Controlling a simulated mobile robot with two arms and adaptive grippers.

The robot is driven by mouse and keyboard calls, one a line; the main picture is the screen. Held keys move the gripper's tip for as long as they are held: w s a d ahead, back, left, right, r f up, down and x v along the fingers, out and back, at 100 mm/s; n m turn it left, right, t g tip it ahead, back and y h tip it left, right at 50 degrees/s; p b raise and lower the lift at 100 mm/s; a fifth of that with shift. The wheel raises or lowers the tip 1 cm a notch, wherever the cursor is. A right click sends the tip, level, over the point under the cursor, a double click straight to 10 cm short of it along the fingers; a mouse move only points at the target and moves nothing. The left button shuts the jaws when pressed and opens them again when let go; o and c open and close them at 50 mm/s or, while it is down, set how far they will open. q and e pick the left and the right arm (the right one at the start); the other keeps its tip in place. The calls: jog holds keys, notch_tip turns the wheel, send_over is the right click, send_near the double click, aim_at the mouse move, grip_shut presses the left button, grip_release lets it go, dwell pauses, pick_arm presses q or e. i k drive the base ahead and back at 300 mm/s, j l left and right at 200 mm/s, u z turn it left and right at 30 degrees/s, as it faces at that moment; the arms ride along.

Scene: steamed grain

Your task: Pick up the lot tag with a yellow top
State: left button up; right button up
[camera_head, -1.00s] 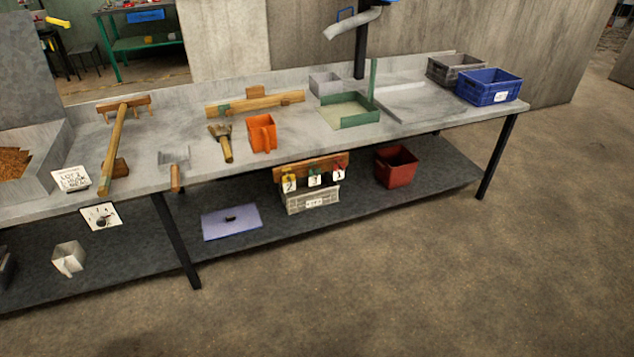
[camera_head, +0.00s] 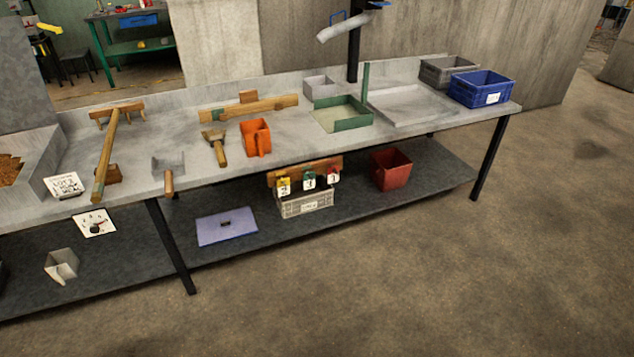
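The lot tag with a yellow top (camera_head: 284,186) hangs at the left end of a wooden tag rack (camera_head: 305,168) on the lower shelf of the bench. Beside it hang a green-topped tag (camera_head: 309,181) and a red-topped tag (camera_head: 333,177). A grey crate (camera_head: 306,203) stands just below the tags. Neither of my grippers shows in the head view.
The long grey bench (camera_head: 215,170) carries an orange scoop (camera_head: 256,138), a brush (camera_head: 217,148), wooden tools and a blue crate (camera_head: 482,88). A red bin (camera_head: 391,168) and a lilac board (camera_head: 227,227) lie on the lower shelf (camera_head: 360,202). The floor (camera_head: 420,285) in front is clear.

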aim_at(283, 192)
jog(key=i+l+u, duration=0.1)
jog(key=i+l, duration=0.2)
jog(key=i+l+u, duration=0.25)
jog(key=i+l, duration=0.25)
jog(key=l, duration=0.2)
jog(key=i+l+u, duration=0.15)
jog(key=l, duration=0.25)
jog(key=i+l+u, duration=0.1)
jog(key=i+l, duration=0.2)
jog(key=i+l+u, duration=0.15)
jog(key=l, duration=0.4)
jog(key=i, duration=0.05)
